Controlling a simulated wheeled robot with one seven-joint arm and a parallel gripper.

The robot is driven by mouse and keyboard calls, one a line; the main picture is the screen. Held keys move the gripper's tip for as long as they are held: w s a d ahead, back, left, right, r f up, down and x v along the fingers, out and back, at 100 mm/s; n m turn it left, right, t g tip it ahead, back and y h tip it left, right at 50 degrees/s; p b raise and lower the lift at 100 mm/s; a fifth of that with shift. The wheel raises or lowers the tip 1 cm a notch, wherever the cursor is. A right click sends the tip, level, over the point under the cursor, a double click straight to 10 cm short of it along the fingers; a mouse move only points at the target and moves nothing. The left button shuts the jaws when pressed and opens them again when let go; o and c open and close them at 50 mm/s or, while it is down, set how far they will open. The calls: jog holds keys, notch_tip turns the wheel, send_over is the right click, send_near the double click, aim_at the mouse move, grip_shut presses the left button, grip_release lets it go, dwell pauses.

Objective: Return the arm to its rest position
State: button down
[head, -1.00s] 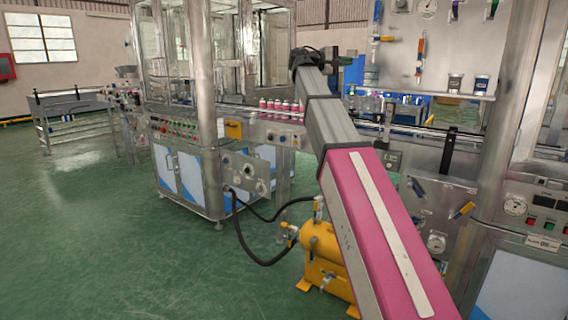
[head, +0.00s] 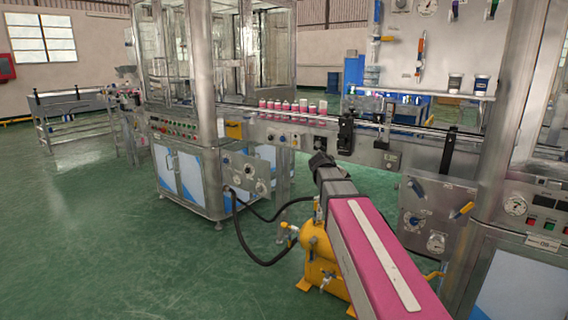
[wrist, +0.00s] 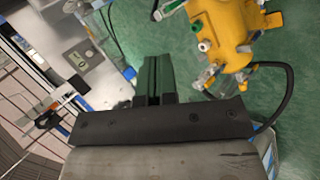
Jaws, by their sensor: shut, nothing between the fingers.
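My gripper (wrist: 157,68) shows in the wrist view, its dark green fingers together with nothing between them. It hangs over open green floor, apart from the machines. In the head view my arm reaches up from the lower right in front of the line. Its dark joint stands below the conveyor, and the gripper itself is hidden there.
A yellow compressor tank (head: 318,250) with a black hose (head: 240,235) stands on the floor close to my arm; the tank also shows in the wrist view (wrist: 222,30). A conveyor (head: 365,137) carries several pink and white cans (head: 293,107). The floor at left is free.

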jog(key=s+a+f+m+g+y, duration=0.1)
jog(key=s+f+y, duration=0.3)
jog(key=s+f, duration=0.6)
jog(key=s+a+f+m+g+y, duration=0.2)
jog(key=s+a+f+m+y, duration=0.1)
jog(key=s+f, duration=0.8)
notch_tip(320, 180, down, 5)
jog(key=shift+s+a+f+m+g+y, duration=0.15)
jog(key=shift+a+m+g+y, duration=0.15)
jog(key=shift+a+m+y, duration=0.15)
